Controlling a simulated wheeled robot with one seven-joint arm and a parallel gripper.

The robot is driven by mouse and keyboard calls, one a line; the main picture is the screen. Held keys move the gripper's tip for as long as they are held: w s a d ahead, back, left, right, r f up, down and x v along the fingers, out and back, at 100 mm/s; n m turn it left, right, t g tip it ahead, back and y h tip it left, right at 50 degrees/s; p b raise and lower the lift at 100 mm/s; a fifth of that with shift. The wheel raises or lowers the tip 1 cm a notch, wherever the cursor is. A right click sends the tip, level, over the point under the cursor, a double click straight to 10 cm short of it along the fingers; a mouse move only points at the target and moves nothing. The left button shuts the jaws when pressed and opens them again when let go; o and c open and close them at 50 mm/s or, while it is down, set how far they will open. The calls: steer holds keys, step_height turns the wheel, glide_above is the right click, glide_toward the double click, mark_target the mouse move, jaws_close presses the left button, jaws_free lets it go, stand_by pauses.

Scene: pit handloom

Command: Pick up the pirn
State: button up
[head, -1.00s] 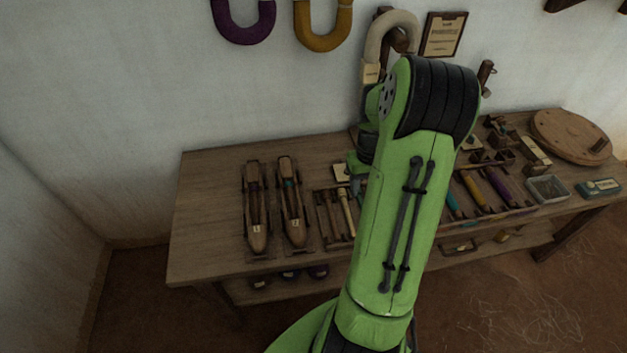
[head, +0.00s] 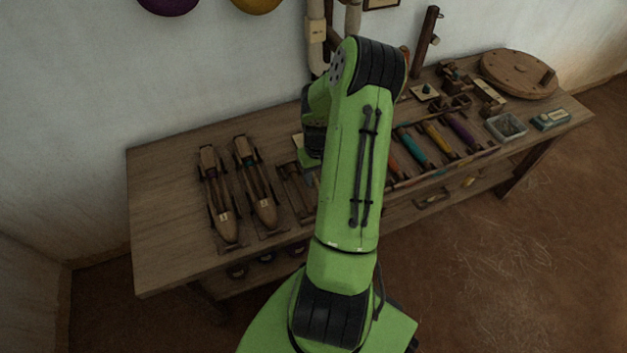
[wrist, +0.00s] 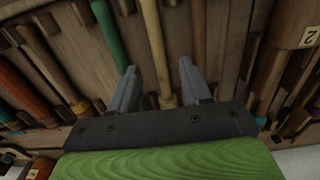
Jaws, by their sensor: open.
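In the wrist view my gripper (wrist: 158,72) is open, its two grey fingers pointing down at the table. A cream, stick-like pirn (wrist: 155,42) runs lengthwise between the fingertips in that view, with nothing gripped. How far below the fingertips it lies I cannot tell. A green pirn (wrist: 108,32) lies just left of it, and an orange one (wrist: 15,88) lies farther left. In the head view my arm hides the gripper and the cream pirn. The orange pirn (head: 390,160), a teal pirn (head: 413,147), a yellow pirn (head: 438,138) and a purple pirn (head: 460,128) show right of my arm.
Two wooden boat shuttles (head: 222,205) lie left of my arm on the wooden table (head: 160,215). A label "2" (wrist: 311,36) shows at the right of the wrist view. A round wooden disc (head: 518,73), a grey tray (head: 506,127) and a small box (head: 550,119) stand at the right.

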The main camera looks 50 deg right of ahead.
mark_target(317, 183)
step_height(317, 183, down, 3)
steer(key=shift+b, duration=0.35)
steer(key=shift+r, duration=0.15)
steer(key=shift+c, duration=0.2)
jaws_close()
steer(key=shift+r, duration=0.1)
